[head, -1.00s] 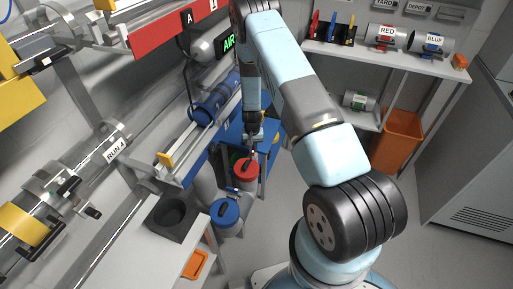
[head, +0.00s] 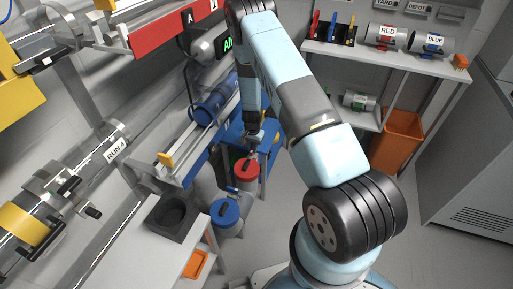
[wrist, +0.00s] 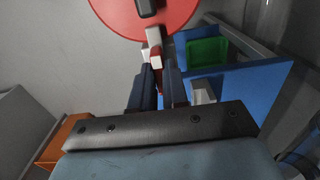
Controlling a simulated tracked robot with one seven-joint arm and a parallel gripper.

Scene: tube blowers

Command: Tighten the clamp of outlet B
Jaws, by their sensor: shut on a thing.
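My gripper (wrist: 157,85) is at the middle of the wrist view, its two dark fingers close together. They are shut on a small red and white piece (wrist: 154,45) that sticks out beyond the fingertips. I cannot tell whether this piece is part of a clamp. In the head view my gripper (head: 252,150) is low beside the wall rack, just above a red round lid (head: 246,170). No label for outlet B can be read, and its clamp cannot be made out.
The red lid (wrist: 130,12) with a dark handle lies just beyond the fingers. A blue panel (wrist: 245,85) and green bin (wrist: 208,50) are at right. A blue-lidded container (head: 225,212) stands nearer. An orange bin (head: 398,138) is at right; floor beside it is clear.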

